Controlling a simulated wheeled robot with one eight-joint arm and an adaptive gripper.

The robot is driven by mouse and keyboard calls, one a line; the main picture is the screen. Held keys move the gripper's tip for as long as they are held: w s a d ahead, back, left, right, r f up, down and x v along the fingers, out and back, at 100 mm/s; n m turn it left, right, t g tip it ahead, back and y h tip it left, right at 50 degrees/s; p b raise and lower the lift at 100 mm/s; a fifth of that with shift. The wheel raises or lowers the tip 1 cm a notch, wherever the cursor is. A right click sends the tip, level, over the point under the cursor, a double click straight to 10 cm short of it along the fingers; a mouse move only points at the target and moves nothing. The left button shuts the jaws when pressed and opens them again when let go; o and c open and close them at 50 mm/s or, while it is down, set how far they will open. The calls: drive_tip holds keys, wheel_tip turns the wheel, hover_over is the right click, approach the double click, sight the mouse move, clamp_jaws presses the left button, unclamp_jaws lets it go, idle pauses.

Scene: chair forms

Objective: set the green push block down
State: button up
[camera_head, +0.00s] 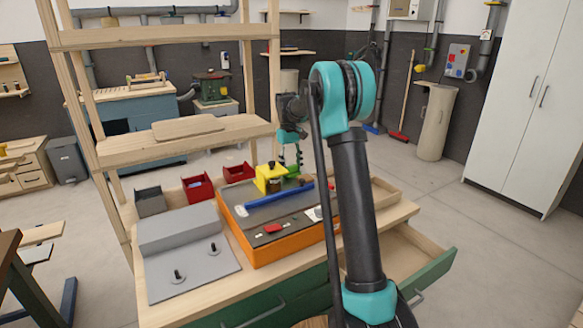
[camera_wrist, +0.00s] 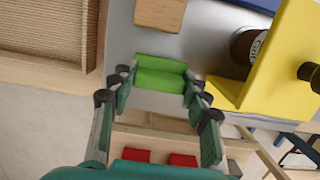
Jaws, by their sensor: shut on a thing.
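The green push block (camera_wrist: 160,74) is between the fingertips of my gripper (camera_wrist: 158,84) in the wrist view. The fingers are shut on its two ends. In the head view my gripper (camera_head: 290,158) is over the far part of the orange-sided case (camera_head: 292,247), beside a yellow bracket (camera_head: 266,179). The block is small there and partly hidden, and I cannot tell whether it touches the surface below. In the wrist view the yellow bracket (camera_wrist: 283,62) stands just right of the block.
A brown jar (camera_wrist: 245,46) and a wooden block (camera_wrist: 160,13) are close by. A blue bar (camera_head: 272,199) and a red piece (camera_head: 272,228) lie on the case. A grey fixture (camera_head: 190,270) with two pegs is left. An open drawer (camera_head: 428,262) juts out right.

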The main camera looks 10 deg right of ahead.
drive_tip(key=shift+f, duration=0.1)
drive_tip(key=o, duration=1.1)
drive_tip(key=shift+o, duration=0.2)
wheel_tip(320, 180, up, 12)
drive_tip(key=w, duration=0.1)
drive_tip(key=shift+w+a, duration=0.35)
